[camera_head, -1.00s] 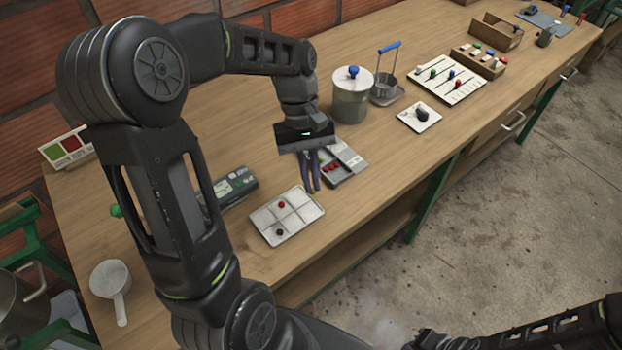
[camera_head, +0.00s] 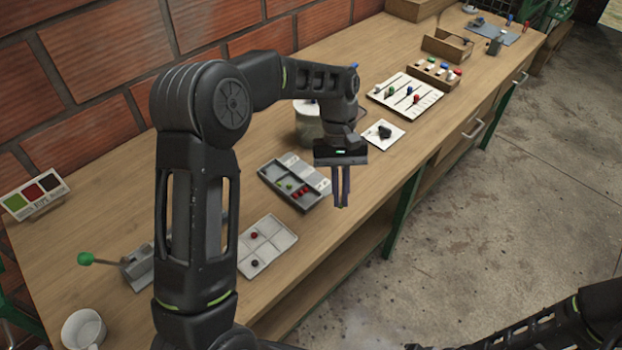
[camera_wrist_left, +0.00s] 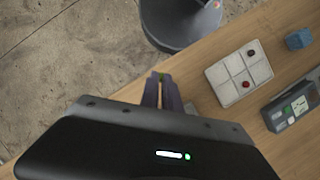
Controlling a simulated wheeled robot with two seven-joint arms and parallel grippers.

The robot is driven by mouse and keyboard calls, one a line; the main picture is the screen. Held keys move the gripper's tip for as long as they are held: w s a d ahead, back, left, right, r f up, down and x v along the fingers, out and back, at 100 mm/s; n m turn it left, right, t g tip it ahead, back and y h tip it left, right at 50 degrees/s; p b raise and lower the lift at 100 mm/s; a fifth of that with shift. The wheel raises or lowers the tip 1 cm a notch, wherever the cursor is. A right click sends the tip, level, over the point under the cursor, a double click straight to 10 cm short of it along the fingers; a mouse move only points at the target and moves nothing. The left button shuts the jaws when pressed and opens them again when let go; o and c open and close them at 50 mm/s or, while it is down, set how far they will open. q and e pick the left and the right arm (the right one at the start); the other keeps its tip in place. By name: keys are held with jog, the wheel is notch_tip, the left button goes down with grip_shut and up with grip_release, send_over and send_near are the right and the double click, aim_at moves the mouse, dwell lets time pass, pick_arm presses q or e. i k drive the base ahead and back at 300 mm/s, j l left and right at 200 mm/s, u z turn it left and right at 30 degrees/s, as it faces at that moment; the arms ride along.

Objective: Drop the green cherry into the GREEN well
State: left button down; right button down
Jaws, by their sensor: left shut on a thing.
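My left gripper (camera_head: 341,203) points down, its fingers close together, to the right of the grey sorting tray (camera_head: 318,178) and near the bench's front edge in the head view. In the left wrist view, a small green cherry (camera_wrist_left: 161,77) shows between the fingertips (camera_wrist_left: 160,80), so the gripper is shut on it. The sorting tray has a well with green cherries (camera_head: 285,186) and, beside it, a well with red cherries (camera_head: 301,192). My right gripper is not in view; only part of that arm shows at the lower right.
A white divided tray (camera_head: 270,232) holds a red cherry (camera_head: 254,235) and a dark cherry (camera_head: 255,263). A pot (camera_head: 308,125) stands behind the gripper, partly hidden. A three-colour card (camera_head: 35,195) stands at the left.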

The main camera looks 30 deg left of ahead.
aim_at(284, 184)
jog(key=i+l+u, duration=0.55)
jog(key=l+u, duration=0.2)
jog(key=i+l+u, duration=0.35)
jog(key=i, duration=0.3)
